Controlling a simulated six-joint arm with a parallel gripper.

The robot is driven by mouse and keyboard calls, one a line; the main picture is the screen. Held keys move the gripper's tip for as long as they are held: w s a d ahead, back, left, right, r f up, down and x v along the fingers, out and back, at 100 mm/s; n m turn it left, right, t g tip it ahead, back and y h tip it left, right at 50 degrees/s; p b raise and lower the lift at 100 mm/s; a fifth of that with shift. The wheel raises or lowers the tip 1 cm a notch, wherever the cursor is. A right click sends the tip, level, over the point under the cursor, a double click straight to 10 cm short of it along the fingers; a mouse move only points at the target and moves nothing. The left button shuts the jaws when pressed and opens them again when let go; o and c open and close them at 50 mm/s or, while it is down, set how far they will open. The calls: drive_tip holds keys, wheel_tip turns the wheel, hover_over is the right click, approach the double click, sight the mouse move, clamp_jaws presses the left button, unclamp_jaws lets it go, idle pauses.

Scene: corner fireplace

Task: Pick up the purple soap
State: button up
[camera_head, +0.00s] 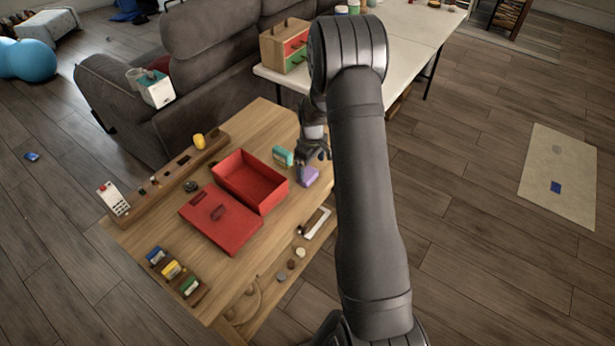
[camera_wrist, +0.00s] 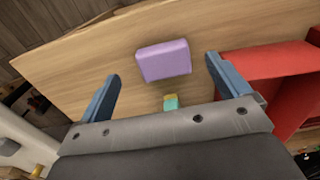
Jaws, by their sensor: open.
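The purple soap (camera_head: 308,175) is a small block lying on the wooden table, right of the open red box and beside a teal block. In the wrist view the purple soap (camera_wrist: 164,61) lies ahead of the fingers, roughly midway between them. My gripper (camera_wrist: 165,75) is open, with its two blue-grey fingers spread wider than the soap and nothing held. In the head view my gripper (camera_head: 318,152) hangs just above and behind the soap. My arm hides part of the table's right side there.
The open red box (camera_head: 250,181) and its red lid (camera_head: 220,217) lie left of the soap. The teal block (camera_head: 283,156) stands close beside it; a teal and yellow piece (camera_wrist: 171,102) shows near the gripper. A wooden rail (camera_head: 165,180) runs along the table's left edge.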

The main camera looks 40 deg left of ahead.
sight(310, 175)
wheel_tip(310, 175, down, 5)
drive_tip(key=shift+s+r, duration=0.15)
drive_tip(key=c, duration=1.1)
drive_tip(key=shift+r, duration=0.1)
